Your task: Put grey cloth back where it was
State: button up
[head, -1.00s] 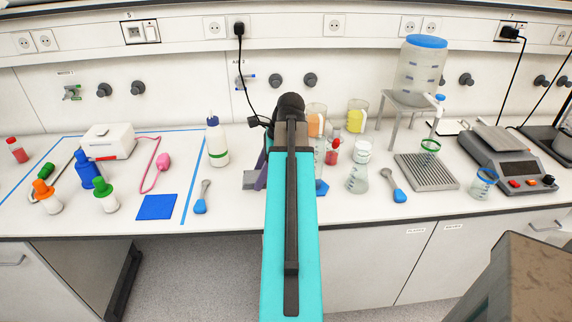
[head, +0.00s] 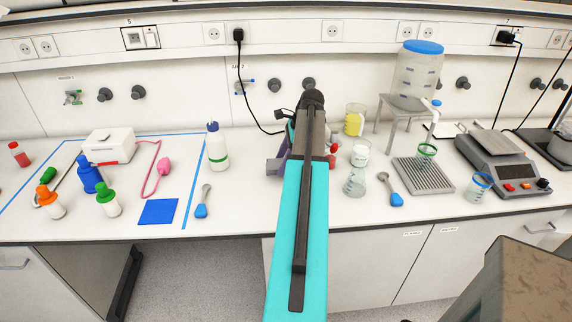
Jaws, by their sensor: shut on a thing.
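My gripper (head: 284,152) shows only in part, as a purplish piece at the left side of my arm, over the middle of the bench. My arm hides its fingertips. A small grey patch (head: 272,167) shows at its lower left and moves along with it; it looks like the edge of the grey cloth, held in the shut jaws. The rest of the cloth is hidden, and I cannot tell how far above the bench it is.
A white bottle with a green band (head: 217,148) stands to the left, near a blue-handled tool (head: 203,203) and a blue cloth (head: 159,211). Flasks (head: 355,178) and a yellow-filled beaker (head: 354,120) stand close to the right. A drip tray (head: 423,176) lies beyond.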

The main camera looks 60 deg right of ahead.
jog(key=shift+d+f, duration=0.1)
jog(key=shift+d, duration=1)
jog(key=shift+f+p, duration=0.85)
jog(key=shift+f, duration=0.9)
jog(key=shift+a+f, duration=0.1)
jog(key=shift+f, duration=0.15)
jog(key=o, duration=0.7)
jog(key=shift+s, duration=0.1)
jog(key=shift+o, duration=0.2)
jog(key=shift+f, duration=0.1)
